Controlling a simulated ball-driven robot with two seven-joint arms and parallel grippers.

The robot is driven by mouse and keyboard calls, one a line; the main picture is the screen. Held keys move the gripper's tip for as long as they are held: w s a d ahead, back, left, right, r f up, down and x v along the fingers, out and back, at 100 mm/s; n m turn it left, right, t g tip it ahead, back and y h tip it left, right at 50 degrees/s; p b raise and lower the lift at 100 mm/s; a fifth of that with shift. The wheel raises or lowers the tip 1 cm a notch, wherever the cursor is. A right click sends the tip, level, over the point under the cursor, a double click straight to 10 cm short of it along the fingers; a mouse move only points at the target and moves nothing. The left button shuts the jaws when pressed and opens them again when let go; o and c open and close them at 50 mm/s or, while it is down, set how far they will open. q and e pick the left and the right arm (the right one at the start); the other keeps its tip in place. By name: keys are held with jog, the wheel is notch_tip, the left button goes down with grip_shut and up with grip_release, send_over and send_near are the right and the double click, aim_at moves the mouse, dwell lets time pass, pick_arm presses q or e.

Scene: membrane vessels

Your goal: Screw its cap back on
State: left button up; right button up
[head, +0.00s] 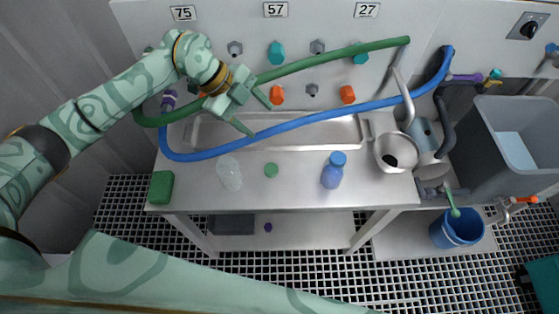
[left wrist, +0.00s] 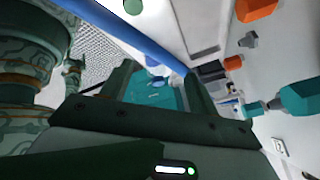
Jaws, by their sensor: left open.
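A clear, pale bottle (head: 229,173) is on the steel bench left of centre; I cannot tell whether it stands or lies. A small round green cap (head: 271,170) lies apart on the bench to its right. It seems to show in the left wrist view as a green disc (left wrist: 133,6) at the top edge. A blue bottle (head: 332,176) with a blue cap on it stands further right. My left gripper (head: 253,113) is open and empty, above the blue hose and the trough, behind the clear bottle and cap. My right gripper is not in view.
A blue hose (head: 300,117) and a green hose (head: 330,56) cross the bench's back part. A green block (head: 161,187) sits at the front left corner. A steel funnel-like vessel (head: 397,153) and grey tub (head: 500,150) are right. The bench front between bottles is mostly clear.

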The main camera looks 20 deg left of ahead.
pick_arm(q)
jog(key=a+n, duration=0.1)
jog(key=s+a+f+n+y, duration=0.1)
jog(key=n, duration=0.1)
jog(key=a+f+n+g+y, duration=0.1)
jog(key=shift+s+n, duration=0.2)
jog(key=shift+n, duration=0.2)
jog(key=b, duration=0.3)
send_over(270, 169)
jog(key=a, duration=0.3)
jog(key=f, duration=1)
jog(key=shift+w+d, duration=0.2)
jog(key=shift+w, duration=0.2)
jog(key=x, duration=0.2)
jog(key=b+x, duration=0.2)
jog(key=x, duration=0.1)
jog(key=shift+s+f, duration=0.3)
jog(key=shift+s, duration=0.1)
jog(key=shift+r, duration=0.15)
